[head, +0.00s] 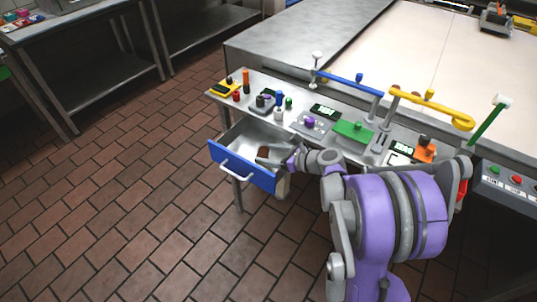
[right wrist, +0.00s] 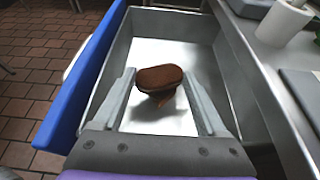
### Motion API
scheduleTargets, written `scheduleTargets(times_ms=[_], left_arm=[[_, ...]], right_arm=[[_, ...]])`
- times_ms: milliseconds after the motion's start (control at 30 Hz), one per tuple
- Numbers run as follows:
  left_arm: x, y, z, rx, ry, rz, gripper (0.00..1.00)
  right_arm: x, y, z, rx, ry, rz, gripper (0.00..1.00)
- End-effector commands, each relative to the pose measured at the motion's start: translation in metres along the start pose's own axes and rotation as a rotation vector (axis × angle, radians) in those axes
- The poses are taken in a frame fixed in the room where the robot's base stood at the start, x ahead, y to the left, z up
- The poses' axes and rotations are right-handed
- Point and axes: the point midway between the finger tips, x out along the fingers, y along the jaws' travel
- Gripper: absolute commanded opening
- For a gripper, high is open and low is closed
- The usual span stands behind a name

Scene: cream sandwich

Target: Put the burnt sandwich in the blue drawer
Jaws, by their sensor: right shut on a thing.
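The burnt sandwich (right wrist: 160,78) is a dark brown, rounded piece. In the head view it shows small and dark (head: 263,152) at my right gripper. The blue drawer (head: 238,167) is pulled out below the control counter, with a blue front, a white handle and a grey metal inside. My right gripper (right wrist: 159,80) is over the open drawer, shut on the sandwich, which sits between its two fingers. The bare drawer floor shows around and below the sandwich in the right wrist view. I cannot tell how high it is above the floor. My left gripper is in neither view.
The counter (head: 225,97) above the drawer holds several buttons, knobs and levers, including a blue lever (head: 349,82) and a yellow lever (head: 430,101). A wide pale surface (head: 430,45) lies behind it. The tiled floor (head: 120,200) left of the drawer is clear.

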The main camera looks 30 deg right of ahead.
Motion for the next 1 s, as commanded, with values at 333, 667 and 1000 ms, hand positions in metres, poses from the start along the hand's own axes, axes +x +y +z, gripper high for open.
scheduleTargets(times_ms=[333,667,1000], left_arm=[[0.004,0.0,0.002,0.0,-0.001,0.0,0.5],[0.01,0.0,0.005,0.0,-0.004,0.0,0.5],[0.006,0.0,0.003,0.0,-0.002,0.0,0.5]], right_arm=[[0.002,0.0,-0.004,0.0,0.0,0.0,0.23],[0.005,0.001,-0.013,-0.002,0.005,0.001,0.23],[0.003,0.003,-0.009,-0.001,0.005,0.007,1.0]])
